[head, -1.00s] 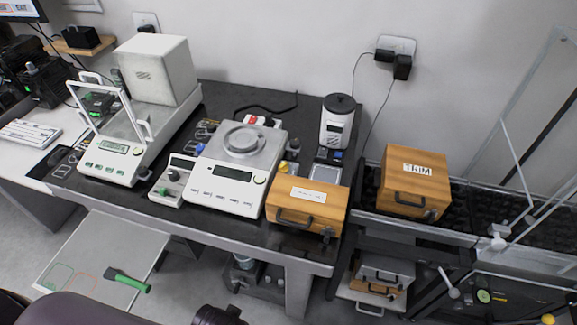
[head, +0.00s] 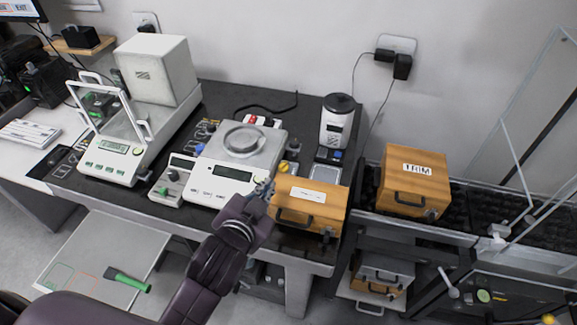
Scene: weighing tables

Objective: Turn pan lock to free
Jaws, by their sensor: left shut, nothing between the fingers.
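A white balance (head: 233,188) with a round metal pan (head: 241,140) stands mid-bench. A blue knob (head: 199,149) is at its left side and a yellow knob (head: 284,168) at its right side. Which of these parts is the pan lock, and how it is set, I cannot tell at this size. My left gripper (head: 266,187) is shut and empty, over the balance's front right corner beside a wooden box (head: 308,208). It covers part of that corner. My right gripper is not in view.
A small control box (head: 172,180) with a dark knob stands left of the balance. A second balance (head: 108,160) with an open glass frame is further left. The TRIM box (head: 413,182) is at right.

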